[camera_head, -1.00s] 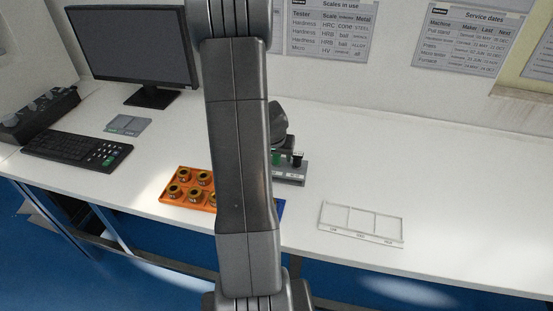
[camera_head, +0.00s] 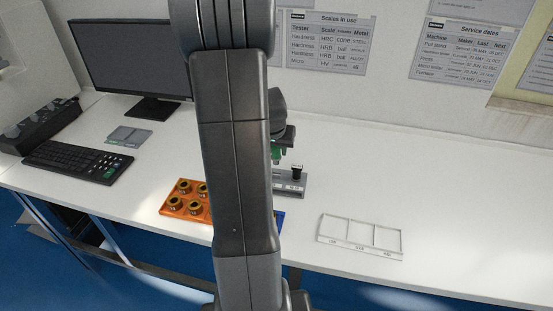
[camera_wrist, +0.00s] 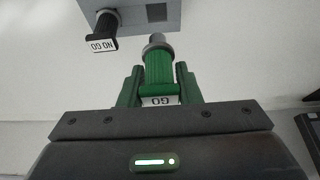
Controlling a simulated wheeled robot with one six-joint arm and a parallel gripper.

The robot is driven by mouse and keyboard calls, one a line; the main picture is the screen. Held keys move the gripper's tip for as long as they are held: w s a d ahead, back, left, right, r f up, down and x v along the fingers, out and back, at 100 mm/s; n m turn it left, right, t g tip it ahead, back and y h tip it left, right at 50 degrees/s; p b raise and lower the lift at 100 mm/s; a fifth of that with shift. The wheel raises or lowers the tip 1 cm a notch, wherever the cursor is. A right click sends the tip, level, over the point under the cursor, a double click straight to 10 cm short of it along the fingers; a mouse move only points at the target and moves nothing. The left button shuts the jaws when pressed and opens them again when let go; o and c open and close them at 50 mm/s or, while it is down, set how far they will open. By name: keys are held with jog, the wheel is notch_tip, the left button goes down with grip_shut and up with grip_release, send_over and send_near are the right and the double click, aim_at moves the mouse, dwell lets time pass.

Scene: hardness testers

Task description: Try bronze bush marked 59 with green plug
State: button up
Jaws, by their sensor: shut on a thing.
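My gripper (camera_wrist: 160,88) is shut on the green plug (camera_wrist: 158,68), marked GO, with its grey tip pointing away from the jaws. In the head view the green plug (camera_head: 277,154) is partly hidden by my arm and is above the grey plug stand (camera_head: 291,187). The black NO GO plug (camera_wrist: 103,30) stays in the stand; it also shows in the head view (camera_head: 297,173). Bronze bushes, such as one at the front left (camera_head: 174,203), sit in an orange tray (camera_head: 167,210), partly behind my arm. Their numbers are too small to read.
A white tray with three empty compartments (camera_head: 360,245) lies to the right. A blue item (camera_head: 280,222) shows beside my arm. Keyboard (camera_head: 65,160), grey pad (camera_head: 128,136) and monitor (camera_head: 135,55) stand left. The right of the bench is clear.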

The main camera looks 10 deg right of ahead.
jog(key=shift+r, duration=1.2)
